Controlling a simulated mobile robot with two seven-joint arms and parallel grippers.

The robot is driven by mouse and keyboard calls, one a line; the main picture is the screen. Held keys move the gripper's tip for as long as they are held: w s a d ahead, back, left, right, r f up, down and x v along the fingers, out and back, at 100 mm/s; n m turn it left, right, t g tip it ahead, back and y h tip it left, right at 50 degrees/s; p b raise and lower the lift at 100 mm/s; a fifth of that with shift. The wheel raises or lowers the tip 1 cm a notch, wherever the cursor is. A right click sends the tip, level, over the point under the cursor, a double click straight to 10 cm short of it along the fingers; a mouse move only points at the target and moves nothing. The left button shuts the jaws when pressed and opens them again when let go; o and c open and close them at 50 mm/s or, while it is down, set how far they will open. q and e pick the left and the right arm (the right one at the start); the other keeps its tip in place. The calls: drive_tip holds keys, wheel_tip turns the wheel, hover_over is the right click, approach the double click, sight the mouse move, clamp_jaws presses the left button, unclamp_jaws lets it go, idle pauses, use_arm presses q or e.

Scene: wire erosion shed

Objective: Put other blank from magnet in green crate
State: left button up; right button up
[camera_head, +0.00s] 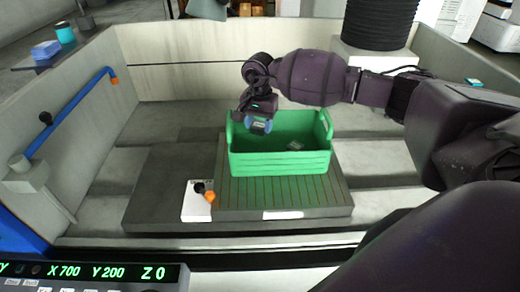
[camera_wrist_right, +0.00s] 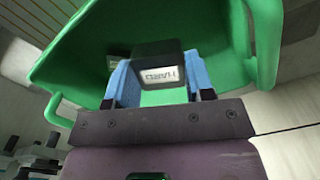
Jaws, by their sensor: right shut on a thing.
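My right gripper (camera_head: 260,118) is over the left rear part of the green crate (camera_head: 280,163). Its blue fingers (camera_wrist_right: 160,84) are shut on a dark blank (camera_wrist_right: 158,52) with a pale label, and the crate's inside shows behind it in the right wrist view. The held blank is small in the head view (camera_head: 258,127). Another dark blank (camera_head: 294,145) with a label lies on the crate floor toward the right. The crate stands on the grooved magnet plate (camera_head: 285,192), whose visible front strip is bare. My left gripper is out of view.
A white switch plate (camera_head: 193,213) with a black knob and an orange knob sits left of the grooves. Pale tank walls (camera_head: 185,65) surround the work area. A blue rail (camera_head: 70,115) runs along the left wall. A control display (camera_head: 90,272) is at the front left.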

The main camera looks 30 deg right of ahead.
wheel_tip(320, 180, down, 6)
drive_tip(key=shift+f+p, duration=0.45)
drive_tip(key=shift+f, duration=2.05)
drive_tip(key=shift+f, duration=0.1)
drive_tip(key=o, duration=1.2)
drive_tip(key=shift+o, duration=0.2)
